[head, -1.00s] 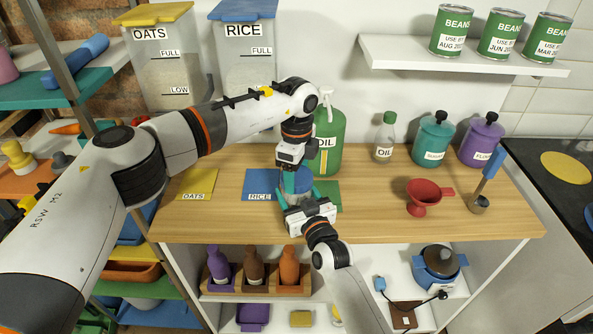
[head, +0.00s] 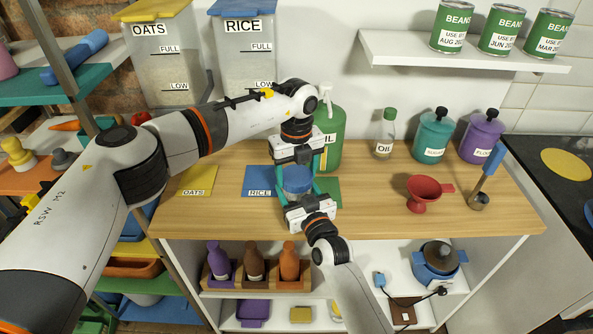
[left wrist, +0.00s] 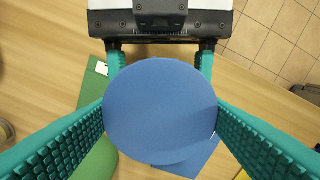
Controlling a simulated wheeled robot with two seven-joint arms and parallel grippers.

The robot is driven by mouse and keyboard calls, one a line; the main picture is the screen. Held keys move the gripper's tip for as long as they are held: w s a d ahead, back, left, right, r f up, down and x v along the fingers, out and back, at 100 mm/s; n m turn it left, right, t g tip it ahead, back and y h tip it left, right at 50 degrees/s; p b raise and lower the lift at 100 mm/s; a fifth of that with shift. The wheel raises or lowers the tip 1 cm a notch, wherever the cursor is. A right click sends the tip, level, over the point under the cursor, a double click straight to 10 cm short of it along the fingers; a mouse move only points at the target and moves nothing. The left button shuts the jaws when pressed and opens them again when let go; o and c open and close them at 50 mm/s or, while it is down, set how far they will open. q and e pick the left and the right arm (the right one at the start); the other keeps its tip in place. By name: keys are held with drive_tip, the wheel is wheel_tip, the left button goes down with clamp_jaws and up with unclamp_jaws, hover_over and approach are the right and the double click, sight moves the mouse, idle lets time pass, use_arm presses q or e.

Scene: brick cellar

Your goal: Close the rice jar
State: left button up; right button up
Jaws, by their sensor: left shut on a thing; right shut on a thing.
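The round blue lid (head: 297,174) of the rice jar is between my two facing grippers, over the counter by the blue mat labelled RICE (head: 258,183). In the left wrist view the lid (left wrist: 160,110) fills the middle, flat face toward the camera. My left gripper (head: 297,168), coming from behind, is shut on the lid, a teal finger on each side. My right gripper (head: 298,191), from the front, is shut on the jar below. The lid mostly hides the jar body, and I cannot tell whether the lid is fully seated.
A green mat (head: 328,188) lies right of the jar and a yellow OATS mat (head: 197,181) lies left. A green oil can (head: 330,135) stands close behind. A red funnel (head: 422,192) and several containers stand right. The counter between is clear.

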use_arm(q)
drive_tip(key=m, duration=0.7)
drive_tip(key=shift+m, duration=0.3)
drive_tip(key=m, duration=1.9)
drive_tip(key=o, duration=1.1)
wheel_tip(320, 180, up, 12)
